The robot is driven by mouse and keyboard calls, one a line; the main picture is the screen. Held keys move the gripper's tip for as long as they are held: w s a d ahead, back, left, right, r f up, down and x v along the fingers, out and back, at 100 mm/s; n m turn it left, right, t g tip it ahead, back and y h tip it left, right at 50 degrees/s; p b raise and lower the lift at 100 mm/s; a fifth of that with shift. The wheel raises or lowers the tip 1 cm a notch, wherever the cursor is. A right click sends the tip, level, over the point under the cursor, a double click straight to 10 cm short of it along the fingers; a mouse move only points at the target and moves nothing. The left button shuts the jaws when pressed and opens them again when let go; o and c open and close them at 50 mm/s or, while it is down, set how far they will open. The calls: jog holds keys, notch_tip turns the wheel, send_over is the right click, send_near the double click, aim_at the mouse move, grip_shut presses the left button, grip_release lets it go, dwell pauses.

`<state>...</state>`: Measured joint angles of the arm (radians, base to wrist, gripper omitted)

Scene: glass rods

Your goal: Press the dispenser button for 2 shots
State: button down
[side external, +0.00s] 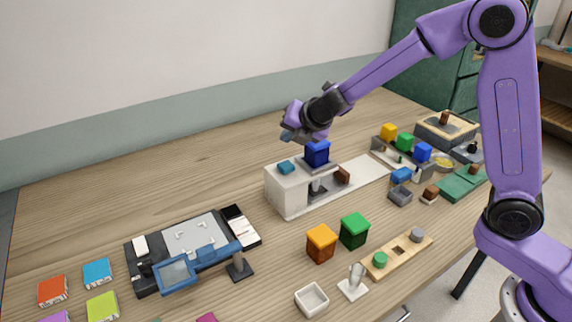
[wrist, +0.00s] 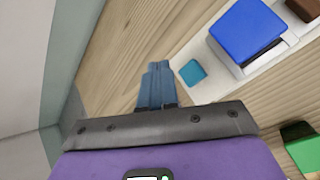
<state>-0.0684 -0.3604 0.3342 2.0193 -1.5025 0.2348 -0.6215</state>
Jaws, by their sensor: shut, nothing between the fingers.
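The dispenser (side external: 287,191) is a white box-shaped machine in the middle of the table. A blue hopper (side external: 317,153) stands on its top, and it also shows in the wrist view (wrist: 247,32). A small teal button (side external: 286,167) lies on the dispenser's top, left of the hopper; in the wrist view the button (wrist: 193,72) is clear of the fingers. My gripper (side external: 287,138) is above the dispenser, apart from the button. In the wrist view my gripper's blue-grey fingers (wrist: 157,68) are together and empty, left of the button.
An orange box (side external: 321,243) and a green box (side external: 354,230) stand in front of the dispenser. A brown block (side external: 342,175) sits at the dispenser's open side. Coloured blocks on a grey rack (side external: 381,148) stand farther right. Bare table lies behind the dispenser.

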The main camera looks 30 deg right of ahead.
aim_at(289, 166)
jog(key=shift+r, duration=1.9)
jog(key=shift+f, duration=0.15)
jog(key=shift+f, duration=4.25)
jog(key=shift+f, duration=0.2)
jog(key=shift+f, duration=0.25)
